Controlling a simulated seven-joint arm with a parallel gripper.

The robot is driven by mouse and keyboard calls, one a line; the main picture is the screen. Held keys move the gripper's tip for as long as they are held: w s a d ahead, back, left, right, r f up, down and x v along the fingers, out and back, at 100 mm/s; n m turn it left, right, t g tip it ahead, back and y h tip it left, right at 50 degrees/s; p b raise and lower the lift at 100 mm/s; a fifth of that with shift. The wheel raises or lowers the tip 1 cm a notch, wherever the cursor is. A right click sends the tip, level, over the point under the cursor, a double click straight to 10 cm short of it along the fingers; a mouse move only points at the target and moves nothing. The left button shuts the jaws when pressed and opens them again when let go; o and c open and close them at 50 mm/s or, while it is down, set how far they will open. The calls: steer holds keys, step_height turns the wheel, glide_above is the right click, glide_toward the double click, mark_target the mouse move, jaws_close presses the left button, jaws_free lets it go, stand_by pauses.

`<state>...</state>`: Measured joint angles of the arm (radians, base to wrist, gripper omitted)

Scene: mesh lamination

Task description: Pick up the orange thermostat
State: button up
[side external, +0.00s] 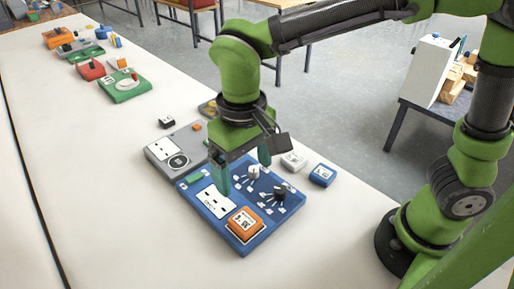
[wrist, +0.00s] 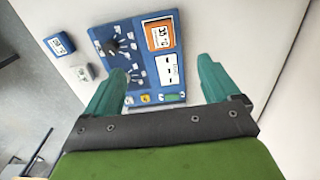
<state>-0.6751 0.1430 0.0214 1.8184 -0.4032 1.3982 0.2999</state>
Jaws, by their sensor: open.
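The orange thermostat (side external: 245,223) is a square block with a white display face. It lies at the near corner of a blue board (side external: 222,222). In the wrist view the thermostat (wrist: 160,34) is at the top of the board (wrist: 136,48), beyond my fingertips. My gripper (side external: 244,178) is over the board, behind the thermostat and apart from it. Its green fingers are spread with nothing held between them; they also show in the wrist view (wrist: 162,70). One finger hides part of the board beside the white socket panel (side external: 213,202).
A small blue block (side external: 322,175) and a white block (side external: 293,161) lie to the right.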

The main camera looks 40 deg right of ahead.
glide_above(247, 222)
step_height(247, 222, down, 10)
steer(key=shift+s+f, duration=0.1)
steer(key=shift+f, duration=0.05)
steer(key=shift+w+f, duration=0.2)
steer(key=shift+f, duration=2.45)
steer(key=c, duration=1.3)
steer(key=shift+r, duration=0.1)
